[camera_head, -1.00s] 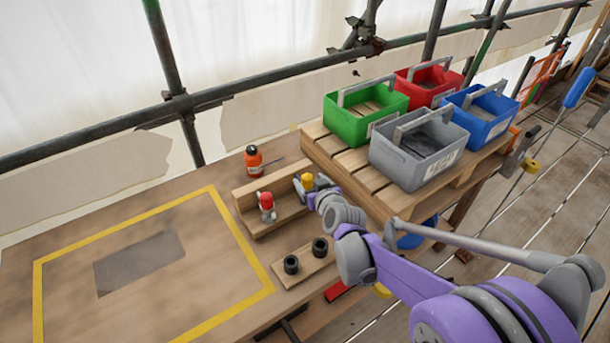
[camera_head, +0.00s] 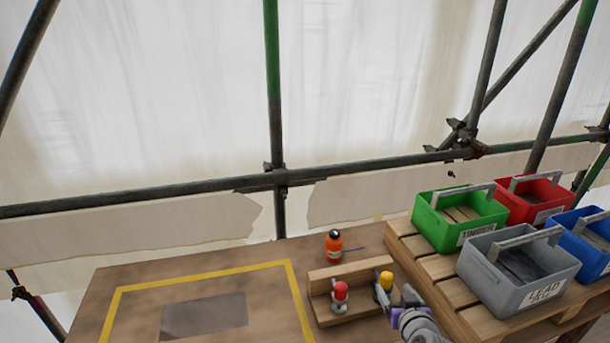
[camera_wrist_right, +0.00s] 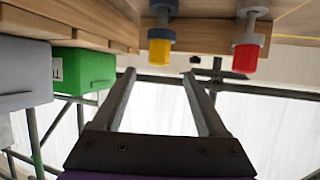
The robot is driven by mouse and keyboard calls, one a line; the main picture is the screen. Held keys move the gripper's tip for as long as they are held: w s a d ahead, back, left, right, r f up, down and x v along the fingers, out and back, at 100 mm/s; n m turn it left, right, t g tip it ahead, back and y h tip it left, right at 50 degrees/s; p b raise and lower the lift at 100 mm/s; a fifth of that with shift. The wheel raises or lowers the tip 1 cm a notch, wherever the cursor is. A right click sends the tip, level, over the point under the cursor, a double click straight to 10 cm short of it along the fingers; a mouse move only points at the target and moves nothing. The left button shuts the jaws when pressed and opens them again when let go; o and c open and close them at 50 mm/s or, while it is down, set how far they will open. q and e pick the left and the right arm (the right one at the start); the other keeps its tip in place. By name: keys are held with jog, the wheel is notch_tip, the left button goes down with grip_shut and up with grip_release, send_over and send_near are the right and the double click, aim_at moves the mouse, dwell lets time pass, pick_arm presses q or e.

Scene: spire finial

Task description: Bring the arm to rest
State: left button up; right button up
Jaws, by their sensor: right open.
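My right gripper (camera_head: 405,300) shows at the bottom edge of the head view, beside a grey piece with a yellow top (camera_head: 385,282). In the right wrist view its two fingers (camera_wrist_right: 158,77) are spread apart with nothing between them. The yellow-topped piece (camera_wrist_right: 159,50) and a red-topped piece (camera_wrist_right: 246,56) show beyond the fingertips there, with the picture upside down. In the head view the red-topped piece (camera_head: 340,292) stands at the wooden rack (camera_head: 350,267). Most of my right arm is out of the picture. My left gripper is not in view.
A pallet (camera_head: 453,292) at the right bears a green bin (camera_head: 430,226), a grey bin (camera_head: 535,288), a red bin (camera_head: 545,197) and a blue bin (camera_head: 600,245). The yellow-outlined bench area (camera_head: 255,290) is clear. Scaffold poles (camera_head: 140,195) run behind.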

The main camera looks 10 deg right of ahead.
jog(key=s+a+n+g+y+p, duration=0.2)
jog(key=s+a+g+y+p, duration=0.15)
jog(key=s+a, duration=0.7)
jog(key=s+a+g+h+p, duration=0.1)
jog(key=s+a+g+p, duration=0.1)
jog(key=s, duration=0.9)
jog(key=shift+a+f+g, duration=0.25)
jog(key=shift+a+g, duration=0.35)
jog(key=shift+g, duration=0.55)
jog(key=shift+s, duration=0.1)
